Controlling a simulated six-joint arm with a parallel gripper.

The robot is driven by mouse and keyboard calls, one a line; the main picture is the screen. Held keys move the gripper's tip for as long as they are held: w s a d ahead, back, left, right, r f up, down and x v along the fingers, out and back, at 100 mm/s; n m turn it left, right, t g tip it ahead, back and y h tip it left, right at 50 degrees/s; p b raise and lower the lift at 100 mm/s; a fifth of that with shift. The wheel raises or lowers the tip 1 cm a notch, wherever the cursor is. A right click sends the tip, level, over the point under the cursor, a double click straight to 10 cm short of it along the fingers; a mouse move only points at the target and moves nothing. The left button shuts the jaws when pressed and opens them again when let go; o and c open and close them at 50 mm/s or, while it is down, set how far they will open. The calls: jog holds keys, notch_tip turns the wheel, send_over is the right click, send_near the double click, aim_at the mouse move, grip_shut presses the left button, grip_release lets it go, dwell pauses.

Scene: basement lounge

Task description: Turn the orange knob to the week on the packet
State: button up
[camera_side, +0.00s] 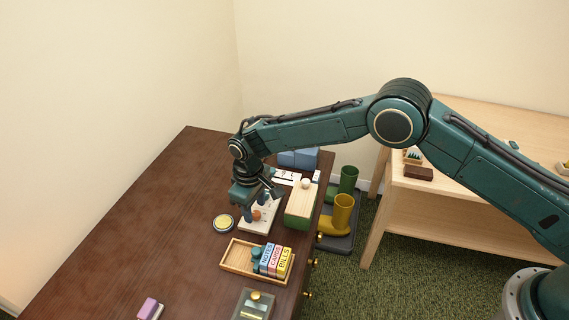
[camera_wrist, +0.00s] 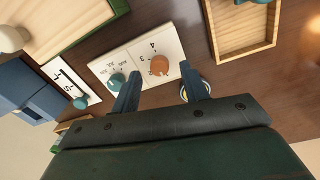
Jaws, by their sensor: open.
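The orange knob (camera_wrist: 158,65) sits on a white panel (camera_wrist: 140,54) beside a teal knob (camera_wrist: 116,81). Numbers are printed round the orange knob, a 3 and a 4 among them; which one it points at is too small to tell. It also shows in the side view (camera_side: 257,215), below my gripper (camera_side: 259,206). In the wrist view my gripper (camera_wrist: 160,88) is open and empty, its fingers either side of the orange knob's line, the knob just beyond the tips. I cannot tell whether they touch it. I cannot make out a packet with a week on it.
A wooden tray (camera_side: 232,270) with labelled boxes stands in front of the panel. A green and wood box (camera_side: 301,207) is to the right, a yellow-topped round tin (camera_side: 223,224) to the left. A second white panel (camera_wrist: 66,76) lies near blue boxes.

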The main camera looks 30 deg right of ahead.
jog(key=shift+f, duration=0.7)
grip_shut()
jog(key=shift+m, duration=0.3)
jog(key=m, duration=0.5)
jog(key=shift+w+m, duration=0.1)
jog(key=shift+m, duration=0.3)
jog(key=m, duration=0.5)
jog(key=shift+d+g, duration=0.1)
jog(key=shift+g, duration=0.2)
jog(key=shift+m, duration=0.3)
